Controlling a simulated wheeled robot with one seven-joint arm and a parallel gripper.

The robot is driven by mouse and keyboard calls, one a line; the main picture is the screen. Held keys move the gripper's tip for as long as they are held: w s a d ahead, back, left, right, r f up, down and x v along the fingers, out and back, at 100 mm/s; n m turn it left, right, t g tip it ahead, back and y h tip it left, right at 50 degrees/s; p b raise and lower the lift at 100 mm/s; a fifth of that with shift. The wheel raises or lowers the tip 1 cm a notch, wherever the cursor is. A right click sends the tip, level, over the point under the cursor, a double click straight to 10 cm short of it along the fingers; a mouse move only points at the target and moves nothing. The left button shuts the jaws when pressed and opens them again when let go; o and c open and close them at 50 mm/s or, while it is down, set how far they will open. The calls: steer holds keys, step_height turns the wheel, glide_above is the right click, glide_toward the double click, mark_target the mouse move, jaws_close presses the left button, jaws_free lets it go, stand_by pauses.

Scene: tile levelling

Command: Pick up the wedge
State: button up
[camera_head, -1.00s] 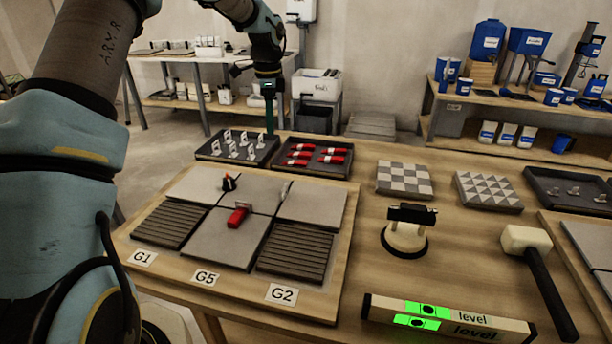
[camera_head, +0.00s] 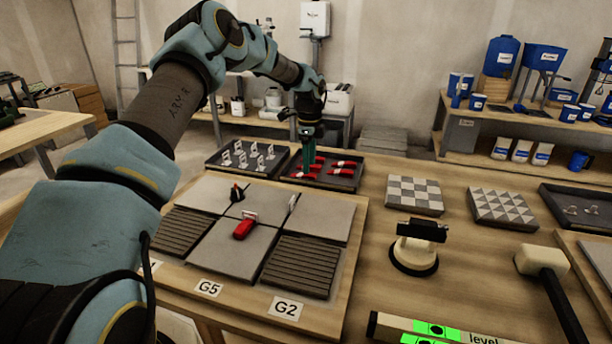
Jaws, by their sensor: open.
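Several red wedges (camera_head: 342,165) lie in a dark tray (camera_head: 347,185) at the back of the table. My gripper (camera_head: 308,172) points down over the left part of this tray, with its fingers at the red wedges there. It is open, and its fingers partly hide the wedges behind them. I cannot tell whether the fingers touch a wedge. Another red wedge (camera_head: 244,228) lies on the grey tiles of the board in front, beside a small pale clip.
A dark tray of white clips (camera_head: 242,158) stands left of the wedge tray. A suction cup (camera_head: 415,250), level (camera_head: 440,332) and mallet (camera_head: 545,262) lie to the right.

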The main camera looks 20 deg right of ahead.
mark_target(303, 176)
steer(key=shift+s+f+p, duration=0.15)
steer(key=shift+f+p, duration=0.25)
steer(key=shift+f, duration=1.25)
jaws_close()
